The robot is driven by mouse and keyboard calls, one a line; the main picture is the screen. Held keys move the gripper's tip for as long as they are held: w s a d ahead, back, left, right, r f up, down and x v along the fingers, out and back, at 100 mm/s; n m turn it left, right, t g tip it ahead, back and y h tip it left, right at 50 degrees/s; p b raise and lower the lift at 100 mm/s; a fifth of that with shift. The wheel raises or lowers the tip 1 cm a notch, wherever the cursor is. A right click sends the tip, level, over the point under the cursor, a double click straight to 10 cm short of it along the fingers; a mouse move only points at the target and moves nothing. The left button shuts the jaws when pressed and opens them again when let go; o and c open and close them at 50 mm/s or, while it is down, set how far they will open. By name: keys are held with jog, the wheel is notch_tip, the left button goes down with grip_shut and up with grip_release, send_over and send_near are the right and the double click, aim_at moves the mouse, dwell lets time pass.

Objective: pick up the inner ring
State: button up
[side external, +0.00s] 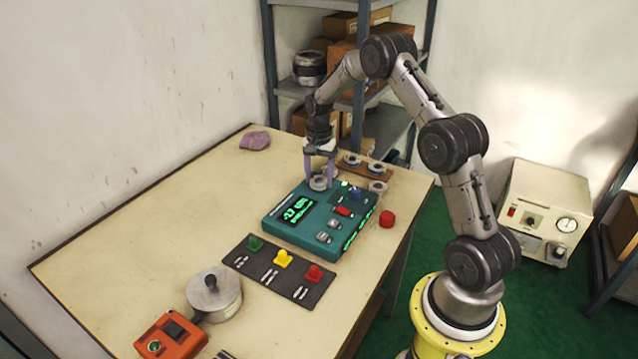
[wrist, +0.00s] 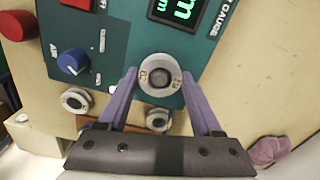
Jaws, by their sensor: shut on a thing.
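My gripper (side external: 319,177) points down at the back left corner of the teal gauge box (side external: 272,222). Its two purple fingers are shut on a pale metal ring, the inner ring (wrist: 146,80), which has dark engraved marks and a dark centre. In the wrist view the ring sits between the fingertips, over the edge of the gauge box. I cannot tell whether it touches what lies below. Two other rings (side external: 351,159) (side external: 377,168) sit on a brown wooden board at the back right, and one pale round part (side external: 377,187) is near the box's right corner.
A dark panel with green, yellow and red buttons (side external: 283,258) lies in front of the gauge box. A red round piece (side external: 387,218) is at its right. A purple lump (side external: 255,140) lies far left. The table's left middle is clear.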

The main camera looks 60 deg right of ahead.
grip_shut()
